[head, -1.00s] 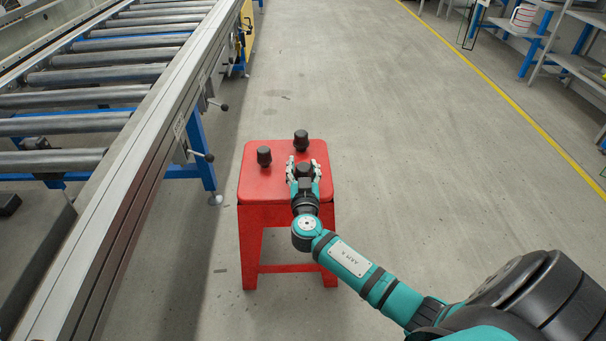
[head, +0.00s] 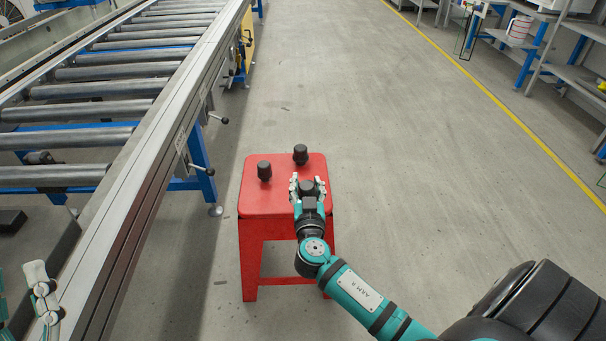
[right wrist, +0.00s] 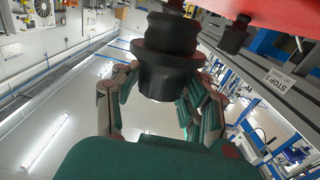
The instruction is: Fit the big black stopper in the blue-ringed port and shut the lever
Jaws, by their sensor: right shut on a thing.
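My right gripper (head: 308,184) is shut on a black stopper (head: 307,187) at the near right of the red stool's top. In the right wrist view the held stopper (right wrist: 168,62) sits between the fingers, its wide flange clear. I cannot tell whether it touches the stool. Two other black stoppers stand upright on the stool, one at the left (head: 264,171) and one at the back (head: 300,154). My left gripper (head: 44,298) shows only in part at the lower left edge; its opening is unclear. No blue-ringed port or its lever is visible.
The red stool (head: 255,205) stands on open grey floor. A roller conveyor (head: 140,150) with a metal side rail runs along the left, with black-knobbed handles (head: 210,171) sticking out towards the stool. Shelves (head: 570,65) stand at the far right beyond a yellow line.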

